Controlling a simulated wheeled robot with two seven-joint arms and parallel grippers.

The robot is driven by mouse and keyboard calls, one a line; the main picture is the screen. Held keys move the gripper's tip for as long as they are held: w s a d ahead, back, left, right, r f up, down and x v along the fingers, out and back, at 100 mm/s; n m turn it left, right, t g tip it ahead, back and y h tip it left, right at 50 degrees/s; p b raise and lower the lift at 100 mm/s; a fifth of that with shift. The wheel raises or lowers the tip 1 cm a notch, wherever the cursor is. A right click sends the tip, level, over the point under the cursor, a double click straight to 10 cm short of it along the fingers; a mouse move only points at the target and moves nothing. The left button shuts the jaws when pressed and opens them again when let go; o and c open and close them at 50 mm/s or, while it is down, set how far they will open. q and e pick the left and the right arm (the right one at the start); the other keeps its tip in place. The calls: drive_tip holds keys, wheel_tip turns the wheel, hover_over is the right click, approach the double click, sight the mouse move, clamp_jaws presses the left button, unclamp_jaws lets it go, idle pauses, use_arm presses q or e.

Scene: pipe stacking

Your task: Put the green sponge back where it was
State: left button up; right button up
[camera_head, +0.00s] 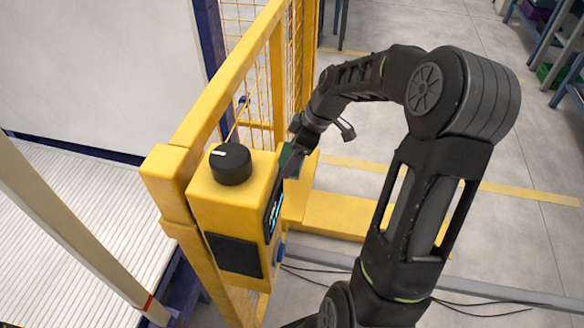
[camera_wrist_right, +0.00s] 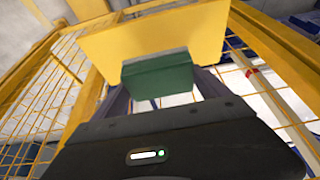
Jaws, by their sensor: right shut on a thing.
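The green sponge (camera_wrist_right: 158,82) is a dark green block between the fingers of my right gripper (camera_wrist_right: 163,92) in the wrist view. The gripper is shut on it. In the head view the sponge (camera_head: 291,157) shows only in part, beside the right side of the yellow control box (camera_head: 202,190). My right gripper (camera_head: 287,168) is there too, partly hidden by the box. In the wrist view a yellow surface (camera_wrist_right: 150,42) lies just beyond the sponge. I cannot tell whether the sponge touches it. My left gripper is not in view.
The control box carries a black knob (camera_head: 231,164) and a small lit screen (camera_head: 273,209). A yellow mesh fence (camera_head: 262,75) runs behind it. A yellow floor beam (camera_head: 338,216) lies to the right. A white slatted surface (camera_head: 75,215) is at left. Open floor lies right.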

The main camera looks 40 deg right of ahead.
drive_tip(key=shift+f, duration=0.8)
drive_tip(key=shift+f+p, duration=0.4)
drive_tip(key=shift+f, duration=1.5)
drive_tip(key=o, duration=1)
drive_tip(key=shift+o, duration=0.2)
drive_tip(key=b+v, duration=0.1)
drive_tip(key=v, duration=1.1)
drive_tip(key=shift+b, duration=0.35)
